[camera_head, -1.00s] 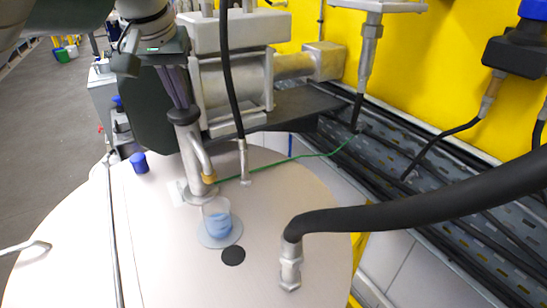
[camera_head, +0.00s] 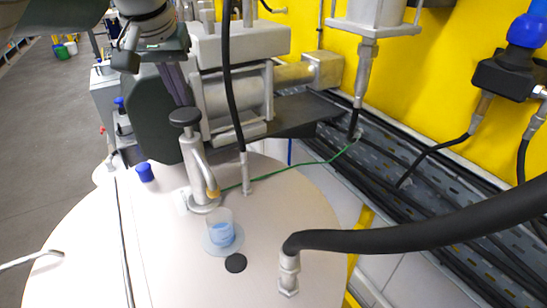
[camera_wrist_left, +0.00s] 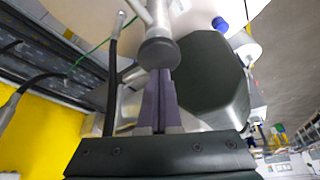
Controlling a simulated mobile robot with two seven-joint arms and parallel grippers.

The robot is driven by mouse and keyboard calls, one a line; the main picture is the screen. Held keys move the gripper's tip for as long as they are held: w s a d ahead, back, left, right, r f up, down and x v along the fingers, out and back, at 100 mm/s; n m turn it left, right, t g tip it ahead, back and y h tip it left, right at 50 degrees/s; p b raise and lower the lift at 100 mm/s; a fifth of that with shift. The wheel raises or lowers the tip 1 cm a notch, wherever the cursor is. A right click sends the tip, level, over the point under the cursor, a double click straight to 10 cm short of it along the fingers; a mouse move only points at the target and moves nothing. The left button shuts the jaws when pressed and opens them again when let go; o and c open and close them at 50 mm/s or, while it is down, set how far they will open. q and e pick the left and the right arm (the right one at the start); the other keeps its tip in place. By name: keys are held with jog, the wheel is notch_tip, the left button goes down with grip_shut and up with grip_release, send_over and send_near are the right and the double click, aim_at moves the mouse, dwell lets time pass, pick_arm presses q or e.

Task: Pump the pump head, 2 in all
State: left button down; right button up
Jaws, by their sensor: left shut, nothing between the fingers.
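The pump head is a round dark knob (camera_head: 185,116) on a metal stem with a side spout, upright on the pale drum lid (camera_head: 290,215). It also shows in the left wrist view (camera_wrist_left: 160,54), just beyond the fingertips. My left gripper (camera_head: 182,100) is shut and empty, with its fingertips at the top of the knob; I cannot tell whether they touch it. Its slim fingers also show in the left wrist view (camera_wrist_left: 158,80). A clear beaker (camera_head: 221,232) with blue liquid stands under the spout. My right gripper is not in view.
A black hose (camera_head: 430,232) joins a fitting on the lid at right. A thin black hose (camera_head: 229,90) rises beside the pump. A metal motor unit (camera_head: 235,90) stands behind. A blue cap (camera_head: 145,172) and a black disc (camera_head: 236,263) are on the lid.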

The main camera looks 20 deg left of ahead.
aim_at(184, 114)
pick_arm(q)
jog(key=shift+f, duration=0.15)
dwell(0.3)
jog(key=shift+f+b, duration=1.65)
jog(key=shift+f, duration=0.45)
jog(key=shift+r, duration=0.15)
notch_tip(184, 114, up, 4)
jog(key=p, duration=0.4)
jog(key=shift+r+p, duration=0.15)
jog(key=shift+p, duration=0.25)
notch_tip(184, 114, up, 6)
jog(key=p, duration=0.6)
